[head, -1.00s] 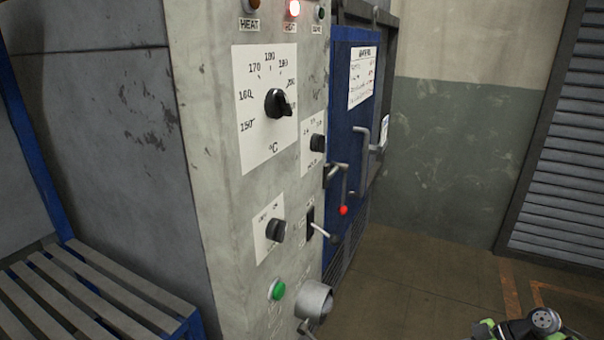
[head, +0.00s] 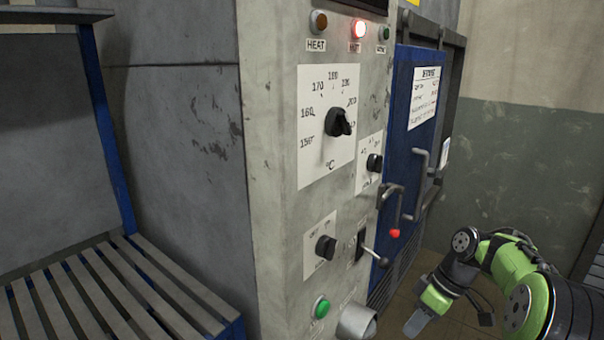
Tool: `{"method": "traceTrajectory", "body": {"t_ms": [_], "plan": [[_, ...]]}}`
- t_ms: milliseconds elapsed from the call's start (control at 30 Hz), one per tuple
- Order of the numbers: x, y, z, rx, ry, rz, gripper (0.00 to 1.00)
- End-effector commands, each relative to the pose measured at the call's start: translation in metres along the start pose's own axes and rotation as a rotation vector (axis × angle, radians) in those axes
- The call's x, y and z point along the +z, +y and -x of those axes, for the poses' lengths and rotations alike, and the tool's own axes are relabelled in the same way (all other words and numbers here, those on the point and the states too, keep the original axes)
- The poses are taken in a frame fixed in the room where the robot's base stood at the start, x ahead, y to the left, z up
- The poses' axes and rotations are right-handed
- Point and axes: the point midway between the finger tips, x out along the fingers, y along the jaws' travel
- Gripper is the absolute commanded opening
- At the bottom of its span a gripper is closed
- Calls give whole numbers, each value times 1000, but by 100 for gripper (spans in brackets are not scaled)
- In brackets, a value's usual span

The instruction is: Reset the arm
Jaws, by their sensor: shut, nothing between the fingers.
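My arm reaches in from the lower right of the head view, green and black. My gripper (head: 414,327) hangs at its end, pointing down, with its pale fingers together and nothing visible between them. It is apart from the grey oven control panel (head: 275,225) and in front of the floor right of it. The blue oven door (head: 412,145) stands behind the panel, beyond the gripper, and looks shut.
The panel carries a temperature dial (head: 338,122), smaller knobs, a lever switch (head: 374,254), a green button (head: 321,307) and a lit red lamp (head: 358,29). A slatted bench (head: 130,295) stands at left.

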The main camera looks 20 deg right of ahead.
Motion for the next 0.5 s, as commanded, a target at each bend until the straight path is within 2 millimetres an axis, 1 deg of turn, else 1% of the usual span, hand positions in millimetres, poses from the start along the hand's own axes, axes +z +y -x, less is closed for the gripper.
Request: {"method": "traceTrajectory", "body": {"t_ms": [33, 67, 100, 167, 200, 267, 300, 400, 500], "plan": [[-21, -32, 6, 50, -48, -20, 0], [-30, -50, 8, 81, -68, -45, 0], [-38, -73, 10, 128, -86, -78, 0], [-47, -108, 13, 200, -98, -125, 0], [-49, -131, 15, 249, -95, -157, 0], [-48, -164, 17, 318, -73, -203, 0], [-44, -183, 18, 358, -51, -231, 0], [-30, -220, 19, 432, 21, -295, 0], [-12, -244, 18, 473, 95, -345, 0]]}}
